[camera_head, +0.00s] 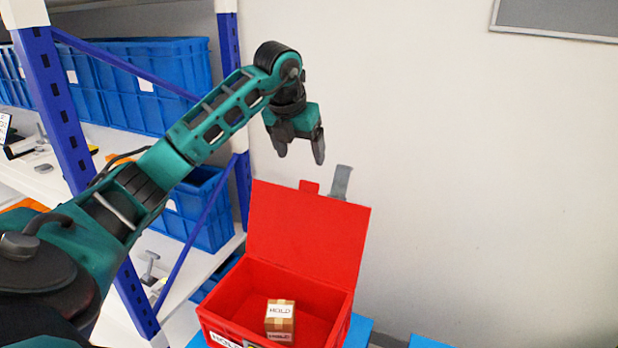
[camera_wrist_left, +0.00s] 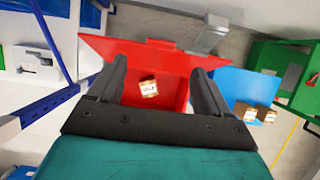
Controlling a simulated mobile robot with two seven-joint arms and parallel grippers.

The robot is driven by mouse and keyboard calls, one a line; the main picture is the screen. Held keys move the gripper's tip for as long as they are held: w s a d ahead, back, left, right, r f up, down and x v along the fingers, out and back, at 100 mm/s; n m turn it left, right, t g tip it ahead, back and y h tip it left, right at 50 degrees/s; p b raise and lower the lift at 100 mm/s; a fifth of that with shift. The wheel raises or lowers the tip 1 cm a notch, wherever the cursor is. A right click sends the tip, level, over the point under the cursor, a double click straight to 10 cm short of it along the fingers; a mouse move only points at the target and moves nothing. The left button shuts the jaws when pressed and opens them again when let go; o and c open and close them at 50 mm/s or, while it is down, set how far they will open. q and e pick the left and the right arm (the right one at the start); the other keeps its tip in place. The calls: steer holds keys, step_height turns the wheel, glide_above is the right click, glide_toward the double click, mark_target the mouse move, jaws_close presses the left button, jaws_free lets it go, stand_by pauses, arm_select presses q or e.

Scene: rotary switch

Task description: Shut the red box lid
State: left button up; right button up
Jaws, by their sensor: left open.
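The red box (camera_head: 230,322) stands open at the lower middle of the head view. A small brown carton (camera_head: 280,316) lies inside the box. My left gripper (camera_head: 301,150) is above the lid's top edge, fingers pointing down, open and empty. In the left wrist view, the lid (camera_wrist_left: 150,57) and carton (camera_wrist_left: 149,87) show between and beyond the fingers. My right gripper is not in view.
A shelf rack with a blue upright (camera_head: 60,100) and blue crates (camera_head: 160,90) stands at the left. A plain wall (camera_head: 470,180) is behind the box. In the wrist view, a green crate (camera_wrist_left: 278,65) and small cartons (camera_wrist_left: 254,116) are at the right.

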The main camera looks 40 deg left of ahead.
mark_target(309, 182)
arm_select(q)
steer(key=x, duration=0.9)
steer(key=shift+w+f, duration=0.2)
steer(key=shift+f, duration=0.05)
steer(key=shift+c, duration=0.3)
jaws_close()
